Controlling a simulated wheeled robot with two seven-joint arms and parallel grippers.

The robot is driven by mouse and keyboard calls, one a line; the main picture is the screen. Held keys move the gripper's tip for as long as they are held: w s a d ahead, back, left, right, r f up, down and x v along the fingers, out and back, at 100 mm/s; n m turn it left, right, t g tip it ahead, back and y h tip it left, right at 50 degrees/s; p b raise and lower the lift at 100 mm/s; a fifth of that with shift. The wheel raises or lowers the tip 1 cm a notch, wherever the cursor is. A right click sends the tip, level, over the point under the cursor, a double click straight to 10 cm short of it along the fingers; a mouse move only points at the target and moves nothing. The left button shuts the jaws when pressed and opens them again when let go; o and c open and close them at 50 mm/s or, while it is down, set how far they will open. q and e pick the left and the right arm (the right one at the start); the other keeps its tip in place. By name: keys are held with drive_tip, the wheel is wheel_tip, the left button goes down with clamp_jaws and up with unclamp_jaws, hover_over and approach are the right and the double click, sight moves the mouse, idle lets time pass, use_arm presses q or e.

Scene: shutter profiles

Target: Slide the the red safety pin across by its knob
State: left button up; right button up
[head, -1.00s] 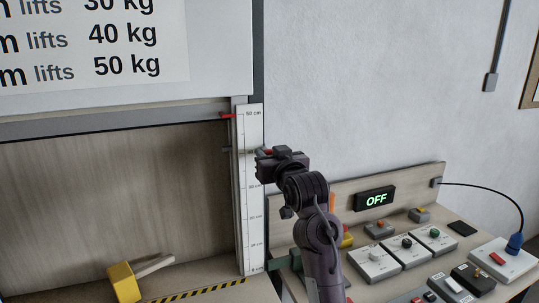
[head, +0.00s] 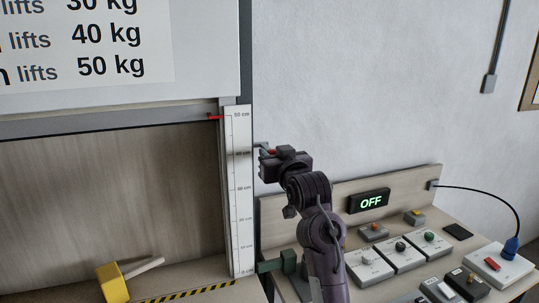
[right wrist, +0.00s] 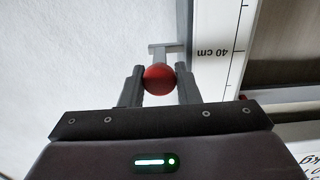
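The red ball knob (right wrist: 159,79) of the safety pin sits between the two fingers of my right gripper (right wrist: 159,88) in the right wrist view, filling the gap between them. A grey crosspiece (right wrist: 166,48) shows just beyond the fingertips. In the head view my right gripper (head: 268,162) is right of the white height scale (head: 238,190), near its 40 cm mark. A bit of red knob (head: 271,152) shows at its fingers, beside a grey-green bracket (head: 261,146). The pin's shaft is mostly hidden. My left gripper is out of view.
The shutter (head: 100,118) stands raised, with a red pointer (head: 215,117) near 50 cm. A bench right of my arm holds several control boxes (head: 403,253) and a display reading OFF (head: 369,201). Wall space above is clear.

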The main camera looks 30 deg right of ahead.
drive_tip(key=shift+o, duration=1.1)
drive_tip(key=shift+d, duration=0.1)
drive_tip(key=shift+o, duration=0.6)
drive_tip(key=shift+s+d, duration=0.15)
drive_tip(key=shift+d, duration=0.3)
drive_tip(key=shift+a, duration=0.4)
use_arm(q)
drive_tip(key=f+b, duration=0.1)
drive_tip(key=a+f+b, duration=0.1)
drive_tip(key=b, duration=0.1)
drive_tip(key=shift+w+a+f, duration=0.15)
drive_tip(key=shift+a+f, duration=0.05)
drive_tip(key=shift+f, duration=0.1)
use_arm(e)
drive_tip(key=v, duration=0.7)
drive_tip(key=shift+s, duration=0.35)
